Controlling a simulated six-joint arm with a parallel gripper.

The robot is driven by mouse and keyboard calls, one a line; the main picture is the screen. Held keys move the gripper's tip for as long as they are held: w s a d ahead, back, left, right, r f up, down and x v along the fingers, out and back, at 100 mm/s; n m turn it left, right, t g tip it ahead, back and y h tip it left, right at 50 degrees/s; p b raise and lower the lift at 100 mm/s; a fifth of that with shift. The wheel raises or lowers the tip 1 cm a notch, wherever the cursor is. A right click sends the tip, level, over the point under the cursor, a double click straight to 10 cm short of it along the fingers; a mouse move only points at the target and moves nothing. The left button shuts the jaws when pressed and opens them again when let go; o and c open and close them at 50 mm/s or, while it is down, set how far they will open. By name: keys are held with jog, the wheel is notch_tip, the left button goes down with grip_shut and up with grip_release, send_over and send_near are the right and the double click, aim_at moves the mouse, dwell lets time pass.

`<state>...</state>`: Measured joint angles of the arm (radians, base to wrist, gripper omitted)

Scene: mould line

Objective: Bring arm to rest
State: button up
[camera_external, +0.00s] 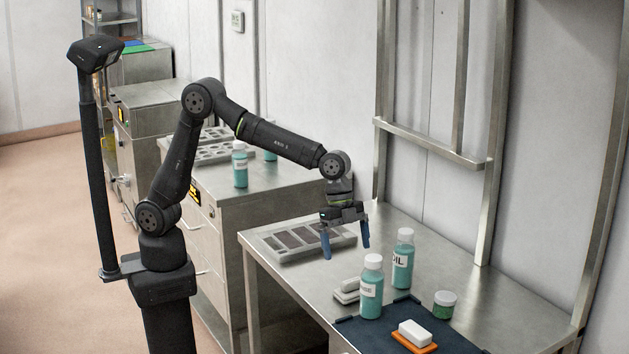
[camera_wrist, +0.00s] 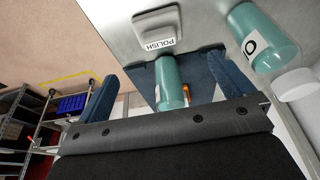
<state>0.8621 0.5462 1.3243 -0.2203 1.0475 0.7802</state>
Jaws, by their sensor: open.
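Nothing is between the fingers in the external view. In the wrist view my gripper (camera_wrist: 165,90) shows two blue fingers spread wide apart. My arm is stretched out over the table from its base at the left, bent at the elbow. Whether the fingertips touch the tray cannot be told.
A steel frame (camera_external: 430,143) rises behind the table.

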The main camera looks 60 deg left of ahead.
aim_at(353, 281)
dwell(0.3)
jog(key=x, duration=1.2)
jog(key=shift+f, duration=0.2)
notch_tip(353, 281, up, 3)
jog(key=shift+f, duration=0.1)
jog(key=shift+r, duration=0.7)
